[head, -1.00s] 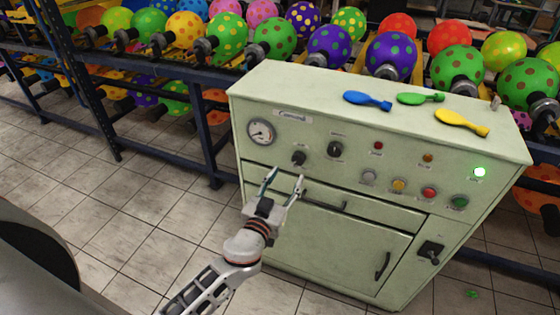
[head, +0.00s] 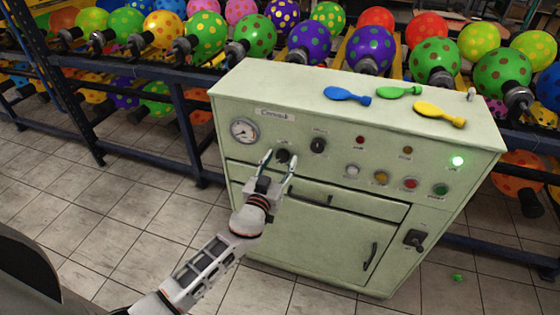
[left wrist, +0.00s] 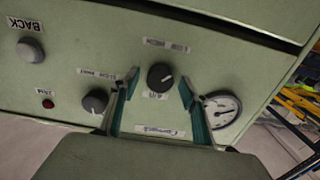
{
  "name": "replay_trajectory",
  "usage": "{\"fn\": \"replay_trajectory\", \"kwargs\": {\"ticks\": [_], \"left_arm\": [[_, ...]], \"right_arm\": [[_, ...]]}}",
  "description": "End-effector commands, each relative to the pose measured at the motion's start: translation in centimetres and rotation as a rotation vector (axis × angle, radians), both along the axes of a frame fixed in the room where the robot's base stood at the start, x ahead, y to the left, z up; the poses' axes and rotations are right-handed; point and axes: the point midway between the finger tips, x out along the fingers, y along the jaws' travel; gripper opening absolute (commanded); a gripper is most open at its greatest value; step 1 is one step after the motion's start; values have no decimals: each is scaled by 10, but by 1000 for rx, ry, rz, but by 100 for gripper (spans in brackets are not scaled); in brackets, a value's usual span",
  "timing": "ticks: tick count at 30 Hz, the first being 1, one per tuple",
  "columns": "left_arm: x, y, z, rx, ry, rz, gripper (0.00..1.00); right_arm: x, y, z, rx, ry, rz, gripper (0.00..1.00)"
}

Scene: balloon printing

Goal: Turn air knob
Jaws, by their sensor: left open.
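The black air knob (head: 283,156) is on the front panel of the pale green machine (head: 330,232), right of the gauge. In the left wrist view the air knob (left wrist: 160,76) shows upside down with a label by it and a white pointer mark. My left gripper (head: 279,161) is open in front of the panel, with one teal-lined finger on each side of this knob. In the left wrist view a gap shows between each fingertip and the knob. My right gripper is not in view.
A second black knob (head: 318,145) sits close to the right of the air knob, and a round gauge (head: 244,131) to its left. Lit and coloured buttons line the right panel. Blue (head: 347,95), green (head: 399,91) and yellow (head: 440,113) flat balloons lie on top. Balloon racks stand behind.

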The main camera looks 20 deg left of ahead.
Motion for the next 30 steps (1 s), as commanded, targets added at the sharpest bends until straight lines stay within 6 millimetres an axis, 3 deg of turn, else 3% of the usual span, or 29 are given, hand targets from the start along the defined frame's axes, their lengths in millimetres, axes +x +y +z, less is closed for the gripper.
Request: {"fn": "replay_trajectory", "kwargs": {"ticks": [2, 3, 7, 20, 30], "left_arm": [[0, 0, 0, 0, 0, 0, 45], [0, 0, 0, 0, 0, 0, 40], [0, 0, 0, 0, 0, 0, 7], [0, 0, 0, 52, -3, 0, 7], [0, 0, -1, 295, -11, 1, 7]], "right_arm": [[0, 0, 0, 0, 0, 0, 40], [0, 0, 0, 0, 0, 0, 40], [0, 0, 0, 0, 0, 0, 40], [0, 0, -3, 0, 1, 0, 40], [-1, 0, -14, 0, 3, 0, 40]]}}
